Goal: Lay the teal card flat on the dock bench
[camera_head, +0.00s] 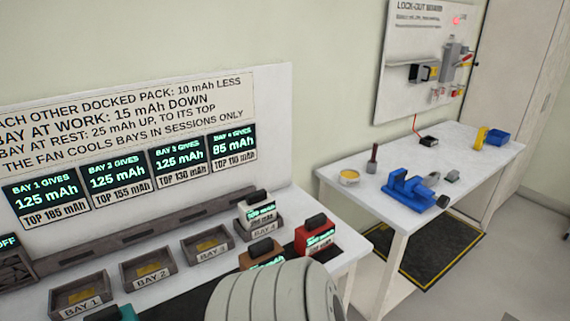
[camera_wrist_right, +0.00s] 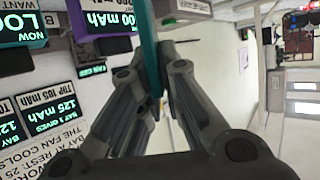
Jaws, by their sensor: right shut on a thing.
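In the right wrist view, a thin teal piece, seen edge-on and taken as the teal card (camera_wrist_right: 147,45), stands between the fingertips of my right gripper (camera_wrist_right: 160,75). The gripper is shut on it, and its upper end runs out of the picture. The dock bench (camera_head: 345,249) is the white-topped bench at the lower left of the head view. My right gripper and the card do not show in the head view. A pale rounded link of my arm covers part of the bench front. My left gripper is in neither view.
On the dock bench, bay 1 (camera_head: 80,294), bay 2 (camera_head: 148,268) and bay 3 (camera_head: 206,243) look empty. A white pack (camera_head: 257,213) sits at bay 4. A red pack (camera_head: 315,237), brown pack (camera_head: 262,258) and teal block (camera_head: 122,313) stand nearer. A second bench (camera_head: 340,199) holds a blue vise (camera_head: 412,189).

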